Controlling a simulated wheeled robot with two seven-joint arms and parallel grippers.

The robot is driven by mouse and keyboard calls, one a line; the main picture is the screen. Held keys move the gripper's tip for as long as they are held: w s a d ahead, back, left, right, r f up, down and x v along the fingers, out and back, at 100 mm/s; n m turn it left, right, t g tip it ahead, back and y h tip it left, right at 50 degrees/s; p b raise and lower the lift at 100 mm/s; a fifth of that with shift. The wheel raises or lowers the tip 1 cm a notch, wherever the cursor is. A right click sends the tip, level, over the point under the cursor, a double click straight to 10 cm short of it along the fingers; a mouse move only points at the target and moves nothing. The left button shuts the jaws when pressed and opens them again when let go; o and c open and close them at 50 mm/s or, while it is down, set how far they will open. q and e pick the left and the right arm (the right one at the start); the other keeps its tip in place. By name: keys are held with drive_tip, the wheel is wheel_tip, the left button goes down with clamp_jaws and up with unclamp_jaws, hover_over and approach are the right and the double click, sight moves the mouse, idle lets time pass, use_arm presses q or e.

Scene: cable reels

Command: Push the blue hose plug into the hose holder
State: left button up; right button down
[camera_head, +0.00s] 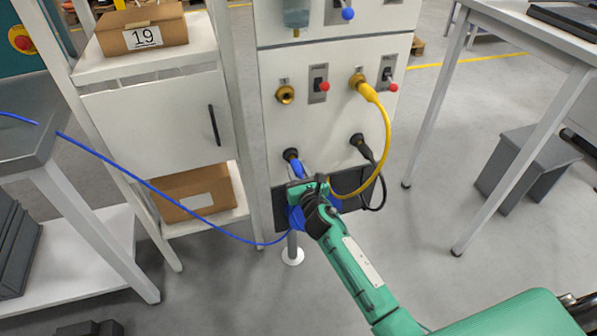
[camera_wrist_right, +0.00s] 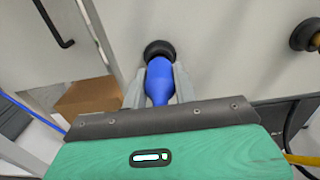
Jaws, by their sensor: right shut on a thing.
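The blue hose plug (camera_wrist_right: 159,80) is between the fingers of my right gripper (camera_wrist_right: 158,84), which is shut on it. Its front end meets the black round hose holder (camera_wrist_right: 158,50) on the white panel; I cannot tell how deep it sits. In the head view the holder (camera_head: 291,155) is at the lower left of the panel, with the plug (camera_head: 298,171) just below it and my right gripper (camera_head: 302,186) around it. The blue hose (camera_head: 165,194) runs from the gripper to the left, up over the grey table. My left gripper is not in view.
A yellow hose (camera_head: 386,130) and a black cable (camera_head: 373,157) hang from the panel (camera_head: 330,125) right of the gripper. A white cabinet (camera_head: 155,120) with a black handle stands left, with cardboard boxes (camera_head: 142,30). A table (camera_head: 530,35) stands right. Floor between is clear.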

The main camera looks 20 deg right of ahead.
drive_tip(key=c, duration=1)
unclamp_jaws()
